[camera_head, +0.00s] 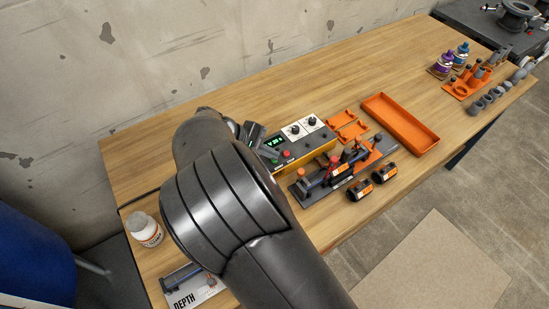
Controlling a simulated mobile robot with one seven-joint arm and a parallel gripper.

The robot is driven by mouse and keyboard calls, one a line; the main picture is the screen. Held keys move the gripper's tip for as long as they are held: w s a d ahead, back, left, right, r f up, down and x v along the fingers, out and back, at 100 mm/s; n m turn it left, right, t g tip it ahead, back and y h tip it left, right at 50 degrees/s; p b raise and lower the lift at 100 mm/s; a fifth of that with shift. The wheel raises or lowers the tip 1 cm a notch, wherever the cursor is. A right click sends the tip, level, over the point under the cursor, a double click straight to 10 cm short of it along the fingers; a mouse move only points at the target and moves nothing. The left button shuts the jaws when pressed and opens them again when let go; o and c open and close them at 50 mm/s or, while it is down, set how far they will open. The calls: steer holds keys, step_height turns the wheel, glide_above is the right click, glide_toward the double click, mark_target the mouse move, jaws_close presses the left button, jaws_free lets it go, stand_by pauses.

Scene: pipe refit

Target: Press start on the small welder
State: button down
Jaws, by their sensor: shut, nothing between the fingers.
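The small welder (308,153) sits on the wooden bench, just right of my arm. My gripper (259,143) is at the welder's left end, close to the display. It is shut and empty, and mostly hidden behind my arm. I cannot tell whether it touches the panel.
A clamp fixture (340,172) stands in front of the welder, with black-and-orange couplings (385,172) beside it. An empty orange tray (401,124) lies to the right. The bench's back middle is clear.

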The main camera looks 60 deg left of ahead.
mark_target(270, 161)
steer(key=shift+f, duration=0.25)
steer(key=shift+r, duration=0.1)
stand_by(0.5)
steer(key=shift+r, duration=0.75)
steer(key=shift+r, duration=0.1)
step_height(270, 161, up, 5)
steer(key=shift+f, duration=0.1)
stand_by(0.9)
